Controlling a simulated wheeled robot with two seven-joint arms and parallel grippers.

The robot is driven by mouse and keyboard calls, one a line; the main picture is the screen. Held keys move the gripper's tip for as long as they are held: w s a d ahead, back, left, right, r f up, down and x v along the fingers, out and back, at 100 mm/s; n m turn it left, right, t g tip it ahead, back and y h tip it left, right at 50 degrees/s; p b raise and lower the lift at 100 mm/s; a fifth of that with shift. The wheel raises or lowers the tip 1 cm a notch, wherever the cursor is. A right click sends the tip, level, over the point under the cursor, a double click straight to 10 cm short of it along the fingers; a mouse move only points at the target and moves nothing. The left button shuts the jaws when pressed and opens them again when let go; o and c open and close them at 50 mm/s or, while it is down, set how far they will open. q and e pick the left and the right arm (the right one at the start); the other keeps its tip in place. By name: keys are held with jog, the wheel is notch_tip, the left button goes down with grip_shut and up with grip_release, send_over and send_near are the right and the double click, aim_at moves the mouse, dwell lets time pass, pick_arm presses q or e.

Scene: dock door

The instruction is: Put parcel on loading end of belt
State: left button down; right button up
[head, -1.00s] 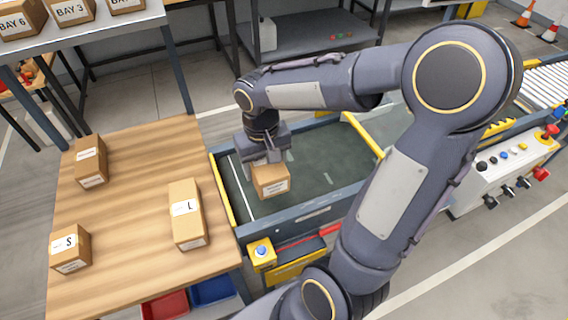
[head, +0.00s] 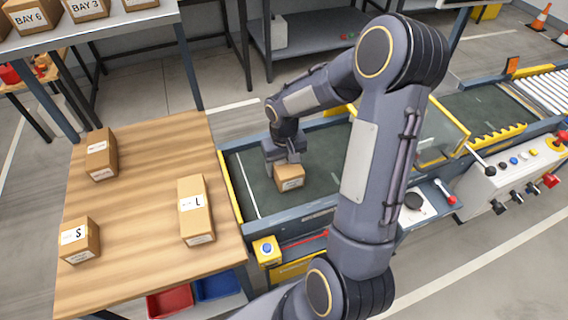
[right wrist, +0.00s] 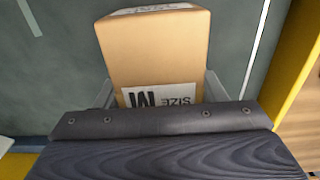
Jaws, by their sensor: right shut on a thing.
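A brown parcel (head: 290,178) is in my right gripper (head: 286,160), over the near-left loading end of the dark green belt (head: 325,165). In the right wrist view the parcel (right wrist: 155,50) shows a white label reading SIZE M, with the gripper's fingers on either side of it. The right gripper is shut on it. The parcel is at or just above the belt surface; I cannot tell whether it touches. My left gripper is not in view.
A wooden table (head: 140,215) on the left holds parcels marked L (head: 195,212) and S (head: 80,240) and another parcel (head: 101,155). A yellow-edged belt frame (head: 232,190) borders the belt. A control box (head: 510,175) stands at the right.

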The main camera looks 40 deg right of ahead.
jog(key=shift+f, duration=0.2)
jog(key=o, duration=1.2)
jog(key=shift+r, duration=0.1)
notch_tip(320, 180, up, 12)
jog(key=shift+r, duration=0.1)
jog(key=shift+s+a+r+n+t+y, duration=0.35)
jog(key=shift+s+a+r+t+y, duration=0.5)
jog(key=shift+s+a, duration=1.7)
jog(key=shift+s+a+r+n+t+y, duration=0.35)
jog(key=shift+s+a+r+t, duration=0.5)
jog(key=shift+s+a, duration=1.75)
jog(key=shift+s+a+r+n+t+y, duration=0.3)
jog(key=shift+s+a+r+t+y, duration=0.75)
jog(key=shift+s, duration=2.35)
